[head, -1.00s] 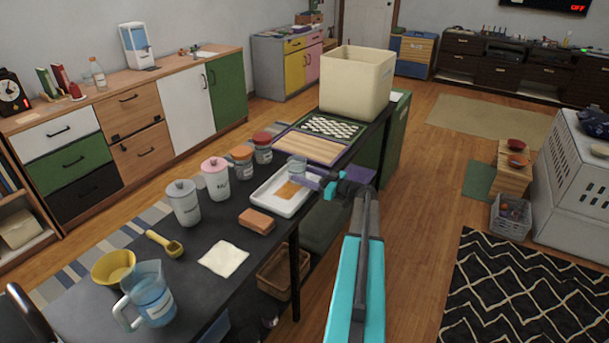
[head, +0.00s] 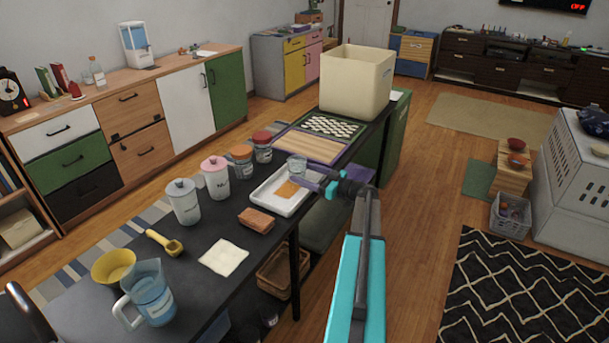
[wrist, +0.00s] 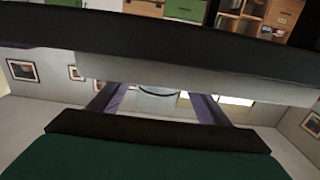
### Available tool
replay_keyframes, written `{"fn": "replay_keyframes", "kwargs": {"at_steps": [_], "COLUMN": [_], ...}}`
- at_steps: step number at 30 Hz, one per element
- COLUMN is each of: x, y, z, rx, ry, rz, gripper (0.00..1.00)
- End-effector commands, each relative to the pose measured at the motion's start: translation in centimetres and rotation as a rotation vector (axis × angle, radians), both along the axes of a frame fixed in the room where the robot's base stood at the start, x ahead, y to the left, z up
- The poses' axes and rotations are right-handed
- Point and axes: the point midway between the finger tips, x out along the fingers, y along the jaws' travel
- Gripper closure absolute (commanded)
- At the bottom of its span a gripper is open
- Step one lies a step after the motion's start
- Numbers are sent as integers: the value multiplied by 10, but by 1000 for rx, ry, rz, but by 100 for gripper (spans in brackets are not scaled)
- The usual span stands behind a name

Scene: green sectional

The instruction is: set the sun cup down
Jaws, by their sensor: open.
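The cup (head: 297,165), small, clear and bluish, stands upright at the far right end of a white tray (head: 262,200) on the dark table. I cannot make out a sun mark on it. My gripper (head: 306,179) is at the cup's near right side, its purple fingers level with it. In the wrist view the cup (wrist: 158,104) shows between the two spread fingers (wrist: 159,102). The gripper is open, with the cup between or just ahead of the fingertips. An orange-brown patch (head: 288,190) lies in the tray beside the cup.
A wooden board (head: 308,146), a checkered board (head: 333,126) and a large cream bin (head: 356,82) stand beyond the tray. Lidded jars (head: 216,179), a brown sponge (head: 256,219), a white cloth (head: 223,258) and a blue jug (head: 150,292) are on the nearer table.

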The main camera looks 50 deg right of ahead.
Motion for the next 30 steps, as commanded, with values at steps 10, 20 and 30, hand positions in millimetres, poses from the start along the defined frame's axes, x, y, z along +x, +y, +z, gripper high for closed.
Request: {"fn": "replay_keyframes", "kwargs": {"at_steps": [10, 20, 30], "x": [-47, -95, -112], "y": [-11, -23, -27], "z": [-1, -1, -1], "rx": [0, 1, 1], "ry": [1, 0, 1], "rz": [-2, -2, 0], "gripper": [30, 30, 30]}}
